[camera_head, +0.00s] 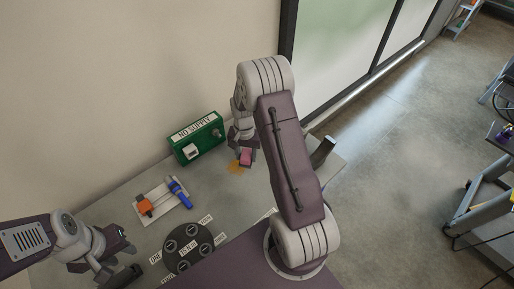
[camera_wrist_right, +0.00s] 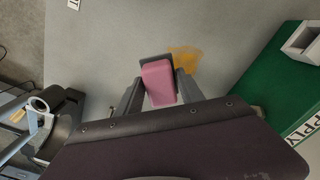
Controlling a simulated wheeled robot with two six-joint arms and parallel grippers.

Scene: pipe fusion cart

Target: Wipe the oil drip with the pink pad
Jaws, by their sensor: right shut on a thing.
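The pink pad (camera_head: 246,159) is held between the fingers of my right gripper (camera_head: 244,154), which is shut on it. In the right wrist view the pad (camera_wrist_right: 158,83) sits between the two fingertips (camera_wrist_right: 155,88). The oil drip is an orange-yellow stain (camera_head: 235,168) on the grey table top, just left of and below the pad. The stain (camera_wrist_right: 186,60) also shows beside the pad in the right wrist view, partly hidden by a finger. I cannot tell whether the pad touches the table. My left gripper (camera_head: 112,262) is empty with its fingers apart, over the near left of the table.
A white tray (camera_head: 152,216) with orange and blue tools lies left of centre. A dark round labelled disc (camera_head: 189,247) is nearer me. A dark stand (camera_head: 323,151) is at the table's right end.

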